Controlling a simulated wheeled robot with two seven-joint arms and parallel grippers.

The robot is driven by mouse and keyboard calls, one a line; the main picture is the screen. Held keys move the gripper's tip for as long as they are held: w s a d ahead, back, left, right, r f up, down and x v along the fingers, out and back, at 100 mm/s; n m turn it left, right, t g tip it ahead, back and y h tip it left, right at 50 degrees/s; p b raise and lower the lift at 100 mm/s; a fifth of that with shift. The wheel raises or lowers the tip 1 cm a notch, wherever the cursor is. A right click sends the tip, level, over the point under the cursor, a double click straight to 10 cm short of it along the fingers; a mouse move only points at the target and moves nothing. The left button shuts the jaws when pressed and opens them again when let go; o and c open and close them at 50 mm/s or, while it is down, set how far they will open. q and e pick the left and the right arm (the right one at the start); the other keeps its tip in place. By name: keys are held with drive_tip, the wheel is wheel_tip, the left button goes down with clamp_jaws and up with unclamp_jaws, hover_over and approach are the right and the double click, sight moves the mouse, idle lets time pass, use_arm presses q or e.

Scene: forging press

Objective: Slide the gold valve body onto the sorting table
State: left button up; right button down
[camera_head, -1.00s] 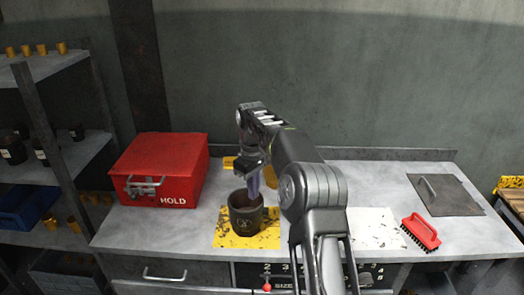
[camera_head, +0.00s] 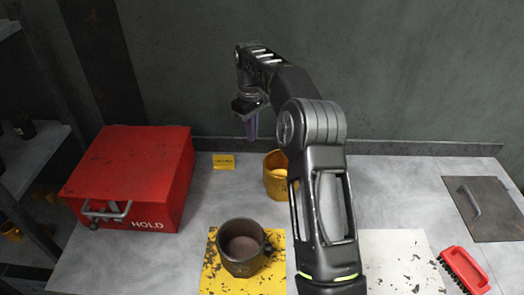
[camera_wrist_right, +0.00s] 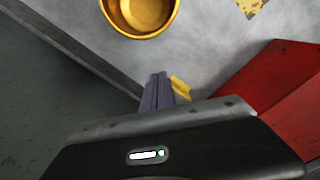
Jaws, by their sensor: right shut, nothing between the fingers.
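A gold, round-mouthed part (camera_head: 271,183) stands on the grey sorting table (camera_head: 190,245), behind the dark pot and partly hidden by my right arm. It has a paler gold shape inside; I cannot tell whether this part is the valve body. In the right wrist view the gold part (camera_wrist_right: 123,25) is cut by the top edge. My right gripper (camera_head: 253,138) is shut and empty, pointing down above the back of the table, left of the gold part and apart from it. Its purple-grey fingertips (camera_wrist_right: 159,80) also show in the wrist view. My left gripper is out of view.
A dark pot (camera_head: 236,265) stands on a worn yellow mat (camera_head: 215,284). A red HOLD box (camera_head: 130,175) is at left and a small yellow sign (camera_head: 223,162) at the back. A white mat (camera_head: 397,255), red brush (camera_head: 463,270) and dark hinged plate (camera_head: 490,212) lie right.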

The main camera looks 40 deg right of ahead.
drive_tip(key=f+b, duration=0.2)
drive_tip(key=f, duration=0.2)
drive_tip(key=f+b, duration=0.2)
drive_tip(key=f, duration=0.3)
drive_tip(key=shift+s+a+f, duration=0.15)
drive_tip(key=shift+s+f, duration=0.05)
drive_tip(key=shift+f, duration=0.05)
drive_tip(key=s, duration=0.3)
drive_tip(key=shift+d+p, duration=0.35)
drive_tip(key=shift+d, duration=0.05)
drive_tip(key=shift+s+f, duration=0.1)
drive_tip(key=shift+s, duration=0.3)
drive_tip(key=shift+s+d+f, duration=0.1)
drive_tip(key=shift+s, duration=0.05)
